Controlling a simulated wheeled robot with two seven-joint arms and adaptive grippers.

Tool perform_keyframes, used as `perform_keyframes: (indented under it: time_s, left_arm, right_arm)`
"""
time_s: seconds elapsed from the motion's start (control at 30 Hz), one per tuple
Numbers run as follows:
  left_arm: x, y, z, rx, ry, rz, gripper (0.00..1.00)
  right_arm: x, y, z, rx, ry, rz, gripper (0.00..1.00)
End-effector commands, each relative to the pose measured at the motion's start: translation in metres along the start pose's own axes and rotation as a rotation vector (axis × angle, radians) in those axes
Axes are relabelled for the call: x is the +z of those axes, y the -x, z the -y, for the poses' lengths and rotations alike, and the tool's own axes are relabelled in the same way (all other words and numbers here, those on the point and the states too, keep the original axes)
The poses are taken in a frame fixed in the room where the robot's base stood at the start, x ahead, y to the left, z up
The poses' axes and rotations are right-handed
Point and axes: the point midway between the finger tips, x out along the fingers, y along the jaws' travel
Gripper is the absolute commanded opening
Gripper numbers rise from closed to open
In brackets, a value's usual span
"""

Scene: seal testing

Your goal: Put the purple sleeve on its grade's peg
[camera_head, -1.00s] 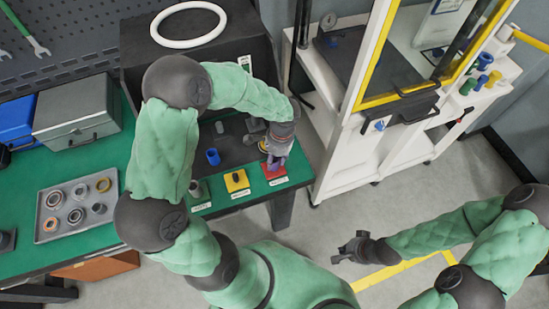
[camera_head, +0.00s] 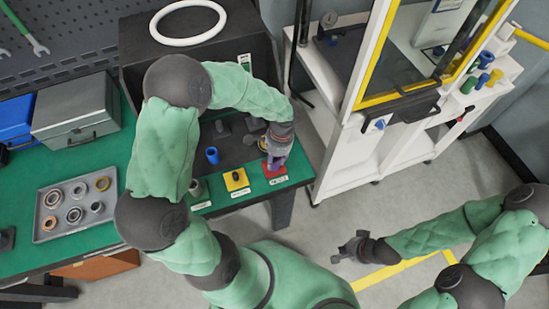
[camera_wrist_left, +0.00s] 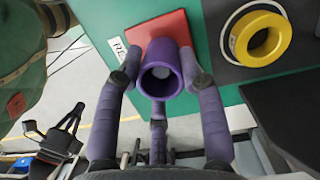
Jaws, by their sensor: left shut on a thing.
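The purple sleeve (camera_head: 275,163) is upright between the fingers of my left gripper (camera_head: 277,152), over the red plate (camera_head: 270,174) at the table's front right corner. In the left wrist view, the fingers of my left gripper (camera_wrist_left: 160,80) close around the purple sleeve (camera_wrist_left: 163,50), and the red plate (camera_wrist_left: 152,24) shows behind it. A greyish round end shows inside the bore; I cannot tell how far the sleeve is down over a peg. My right gripper (camera_head: 350,250) is empty over the floor, its fingers apart.
A yellow plate (camera_head: 243,185) with a dark peg stands left of the red plate. A blue sleeve (camera_head: 212,155) stands on the dark mat behind. A tray of rings (camera_head: 50,233) lies at left.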

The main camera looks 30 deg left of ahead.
Motion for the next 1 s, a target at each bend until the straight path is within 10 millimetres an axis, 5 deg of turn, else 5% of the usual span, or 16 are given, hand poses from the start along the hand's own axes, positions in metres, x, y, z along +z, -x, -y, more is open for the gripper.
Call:
perform_keyframes:
  time_s: [0.5,0.53,0.63,1.0]
  left_arm:
    - [-0.0003,-0.003,0.0,0.0,0.0,0.001,0.0]
    - [-0.0003,-0.003,0.0001,0.0,0.0,0.0,0.42]
    - [-0.0003,-0.0029,0.0001,0.0,0.0,0.0,0.67]
    - [0.0,-0.0014,-0.0002,0.0,0.0,0.0,0.67]
  right_arm:
    - [0.0,-0.0016,-0.0005,0.0,0.0,0.0,0.0]
    - [0.0,-0.0015,-0.0005,0.0,0.0,0.0,0.0]
    - [0.0,-0.0015,-0.0005,0.0,0.0,0.0,0.0]
    - [0.0,0.0,0.0,0.0,0.0,0.0,0.0]
